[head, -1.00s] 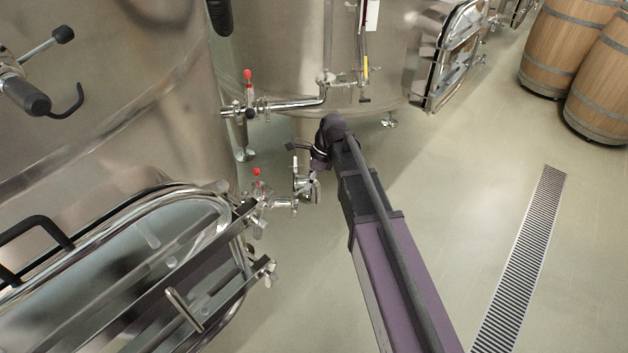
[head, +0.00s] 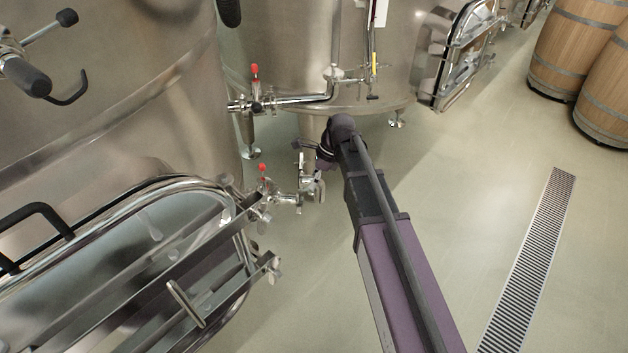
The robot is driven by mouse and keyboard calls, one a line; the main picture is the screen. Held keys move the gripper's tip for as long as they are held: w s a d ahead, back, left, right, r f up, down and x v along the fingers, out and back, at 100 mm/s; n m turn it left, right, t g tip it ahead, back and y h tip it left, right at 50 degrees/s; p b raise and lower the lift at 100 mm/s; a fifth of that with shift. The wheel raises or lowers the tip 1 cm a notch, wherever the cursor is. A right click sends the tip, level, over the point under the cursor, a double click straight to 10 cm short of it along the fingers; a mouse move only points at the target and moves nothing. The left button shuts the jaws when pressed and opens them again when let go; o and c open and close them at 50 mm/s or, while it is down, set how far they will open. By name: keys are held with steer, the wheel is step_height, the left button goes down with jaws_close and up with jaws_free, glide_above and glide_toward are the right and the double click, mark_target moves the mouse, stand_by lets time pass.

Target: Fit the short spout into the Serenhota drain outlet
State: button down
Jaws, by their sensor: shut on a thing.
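My gripper (head: 320,163) hangs at the end of my arm, low beside the front vat. It is small and partly hidden by my wrist. It is shut on a short steel piece, seemingly the short spout (head: 310,187). A steel outlet with a red-handled valve (head: 262,192) sticks out low from the front vat, just left of the held piece. The steel parts line up closely in the picture. I cannot tell whether they touch or are joined. No name is readable, so I cannot tell which outlet is Serenhota's.
The front vat's oval door (head: 205,195) with clamp bars stands close on the left. A second red-valved pipe (head: 295,99) runs above, before the rear vat (head: 290,45). A floor grate (head: 530,255) and wooden barrels (head: 575,45) are at right. The floor between is clear.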

steer(key=shift+f+b, duration=1.75)
steer(key=shift+f, duration=0.25)
steer(key=shift+a+f+b, duration=0.1)
steer(key=shift+f+b, duration=2.1)
stand_by(0.8)
steer(key=shift+c, duration=1)
jaws_free()
steer(key=shift+r, duration=0.15)
step_height(320, 180, up, 10)
steer(key=p, duration=1)
